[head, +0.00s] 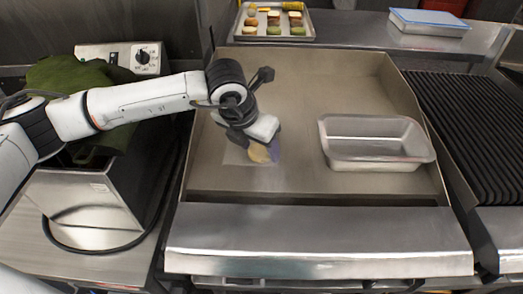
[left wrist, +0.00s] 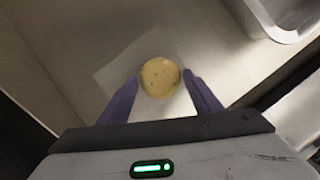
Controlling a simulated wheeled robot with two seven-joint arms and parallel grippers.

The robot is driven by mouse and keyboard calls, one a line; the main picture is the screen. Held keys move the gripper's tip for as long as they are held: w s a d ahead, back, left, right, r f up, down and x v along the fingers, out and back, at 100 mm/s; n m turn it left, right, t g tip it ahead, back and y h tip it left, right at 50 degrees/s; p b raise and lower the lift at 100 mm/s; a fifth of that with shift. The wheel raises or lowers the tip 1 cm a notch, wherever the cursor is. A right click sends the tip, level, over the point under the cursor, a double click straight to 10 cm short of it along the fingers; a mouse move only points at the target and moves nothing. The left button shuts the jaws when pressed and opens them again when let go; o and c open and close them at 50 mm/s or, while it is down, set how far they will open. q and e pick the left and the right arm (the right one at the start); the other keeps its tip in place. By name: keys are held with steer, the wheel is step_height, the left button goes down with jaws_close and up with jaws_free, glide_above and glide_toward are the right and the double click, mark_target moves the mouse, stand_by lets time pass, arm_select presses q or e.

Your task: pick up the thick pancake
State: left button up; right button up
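The thick pancake (left wrist: 160,77) is round and golden, and lies on a pale square sheet (left wrist: 118,68) on the flat griddle. In the head view the pancake (head: 260,153) is partly hidden by my left gripper (head: 262,150), which is right above it. In the left wrist view my left gripper (left wrist: 160,97) is open, with one purple finger on each side of the pancake's near part. I see a gap between each finger and the pancake. My right gripper is in neither view.
An empty metal pan (head: 375,163) stands on the griddle (head: 310,75) to the right. A raised metal wall (head: 392,85) edges the griddle. A ribbed grill (head: 470,125) is at the right. A tray of colourful items (head: 247,36) is at the back. A fryer-like appliance (head: 85,205) stands left.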

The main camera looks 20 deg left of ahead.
mark_target(258, 152)
arm_select(q)
steer(key=c, duration=0.6)
steer(key=shift+r, duration=0.15)
step_height(258, 152, up, 10)
steer(key=shift+f+b, duration=0.1)
steer(key=shift+b, duration=0.55)
